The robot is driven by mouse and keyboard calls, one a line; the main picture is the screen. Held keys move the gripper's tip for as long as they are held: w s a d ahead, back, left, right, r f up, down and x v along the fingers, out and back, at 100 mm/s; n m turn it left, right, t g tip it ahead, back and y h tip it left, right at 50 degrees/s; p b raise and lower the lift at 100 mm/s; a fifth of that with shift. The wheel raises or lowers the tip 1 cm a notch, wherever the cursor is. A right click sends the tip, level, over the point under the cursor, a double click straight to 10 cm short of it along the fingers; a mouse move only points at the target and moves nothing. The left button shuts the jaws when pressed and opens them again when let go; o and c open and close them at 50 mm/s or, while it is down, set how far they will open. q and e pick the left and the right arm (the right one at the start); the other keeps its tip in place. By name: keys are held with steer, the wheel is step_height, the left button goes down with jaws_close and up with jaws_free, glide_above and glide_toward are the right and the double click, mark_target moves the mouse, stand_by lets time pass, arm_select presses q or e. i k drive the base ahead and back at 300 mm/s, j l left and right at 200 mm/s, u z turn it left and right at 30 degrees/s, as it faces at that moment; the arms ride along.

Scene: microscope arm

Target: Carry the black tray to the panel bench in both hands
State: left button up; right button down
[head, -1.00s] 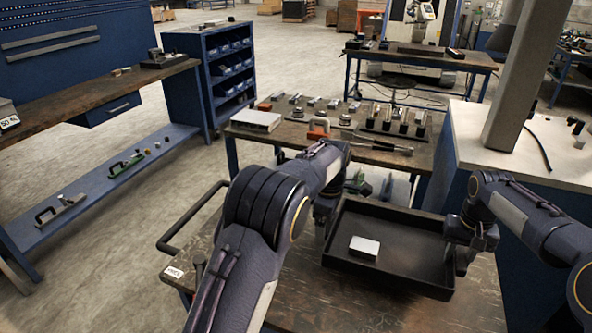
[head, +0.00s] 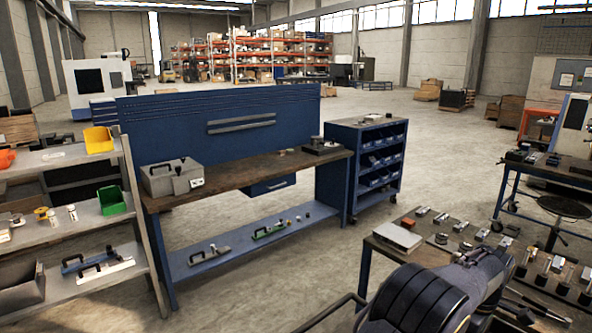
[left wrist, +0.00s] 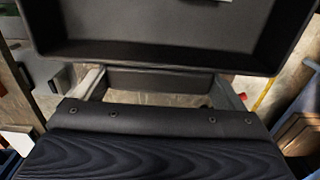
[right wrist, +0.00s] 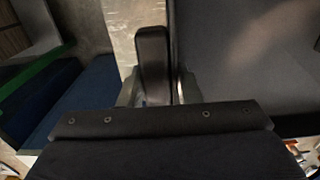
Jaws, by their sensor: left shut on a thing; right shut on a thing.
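The black tray (left wrist: 170,52) fills the upper part of the left wrist view, and a sliver of a pale object shows inside it at the top edge. My left gripper (left wrist: 158,84) is shut on the tray's near handle. In the right wrist view my right gripper (right wrist: 155,82) is shut on the black handle (right wrist: 152,55) at the tray's other end, beside the tray's dark surface (right wrist: 245,60). The panel bench (head: 235,182), with a blue back panel and a dark wooden top, stands mid-left in the head view. The tray and both grippers are outside the head view.
A grey toolbox (head: 172,180) stands on the bench's left end, and a dark fixture (head: 322,147) near its right end. The bench top between is mostly clear. Shelving (head: 70,210) stands left, a blue bin cabinet (head: 365,165) right. A cluttered worktable (head: 425,250) is at lower right.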

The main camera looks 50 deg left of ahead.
mark_target(263, 165)
steer(key=u, duration=3.85)
steer(key=i+j+z, duration=0.1)
steer(key=i, duration=0.25)
steer(key=i+j, duration=0.1)
steer(key=i, duration=0.3)
steer(key=i+l+z, duration=0.15)
steer(key=i+z, duration=0.35)
steer(key=i, duration=0.15)
steer(key=i+z, duration=0.5)
steer(key=i+l+z, duration=0.1)
steer(key=i+z, duration=0.35)
steer(key=i+j+z, duration=0.1)
steer(key=i+z, duration=0.3)
steer(key=i+j+z, duration=0.2)
steer(key=i+z, duration=0.25)
steer(key=i+l+z, duration=0.15)
steer(key=i+z, duration=0.25)
steer(key=i, duration=0.3)
steer(key=i+j+z, duration=0.1)
steer(key=i+z, duration=0.3)
steer(key=i, duration=0.35)
steer(key=i+j+z, duration=0.1)
steer(key=i, duration=1.25)
